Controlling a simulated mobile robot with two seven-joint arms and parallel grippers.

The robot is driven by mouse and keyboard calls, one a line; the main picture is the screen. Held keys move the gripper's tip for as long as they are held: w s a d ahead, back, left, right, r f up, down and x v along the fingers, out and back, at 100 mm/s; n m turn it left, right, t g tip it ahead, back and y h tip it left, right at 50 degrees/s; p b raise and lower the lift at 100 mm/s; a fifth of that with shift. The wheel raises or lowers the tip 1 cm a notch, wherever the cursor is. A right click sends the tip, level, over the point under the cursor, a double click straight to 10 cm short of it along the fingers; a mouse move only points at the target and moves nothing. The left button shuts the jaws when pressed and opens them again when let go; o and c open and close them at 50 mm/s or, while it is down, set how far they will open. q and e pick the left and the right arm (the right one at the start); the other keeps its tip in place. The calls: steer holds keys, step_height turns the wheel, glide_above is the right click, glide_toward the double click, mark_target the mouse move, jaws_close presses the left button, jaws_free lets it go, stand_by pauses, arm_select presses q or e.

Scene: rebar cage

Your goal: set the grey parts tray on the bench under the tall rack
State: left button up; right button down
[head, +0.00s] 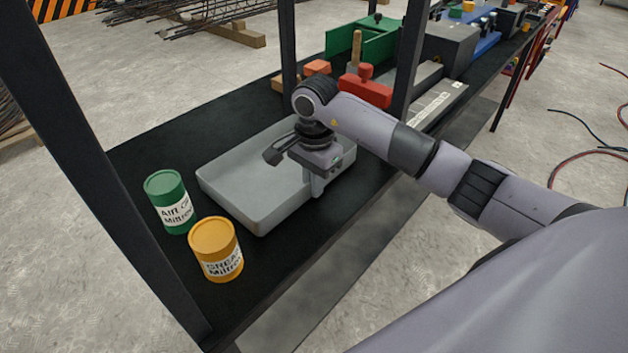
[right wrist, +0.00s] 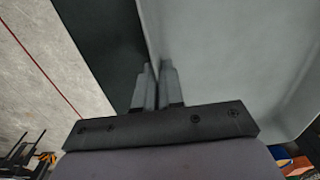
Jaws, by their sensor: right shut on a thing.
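The grey parts tray (head: 243,187) is on the black bench top (head: 139,151), between the dark uprights of the rack (head: 85,165). It looks level and empty. My right gripper (head: 314,190) reaches over the tray's right end and is shut on its near wall. In the right wrist view the two fingers (right wrist: 158,88) pinch the wall of the tray (right wrist: 215,60), with the bench top (right wrist: 105,45) to the left. Whether the tray's underside touches the bench everywhere is hidden. My left gripper is not in view.
A green can (head: 168,203) and a yellow can (head: 215,250) stand just left of the tray. A red tool (head: 364,88), an orange block (head: 317,68) and a green box (head: 365,45) are behind its right end. Bare bench lies behind the tray.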

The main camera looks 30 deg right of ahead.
steer(key=c, duration=1.3)
jaws_free()
steer(key=shift+o, duration=0.2)
step_height(320, 180, up, 12)
steer(key=b, duration=0.1)
steer(key=shift+s, duration=0.1)
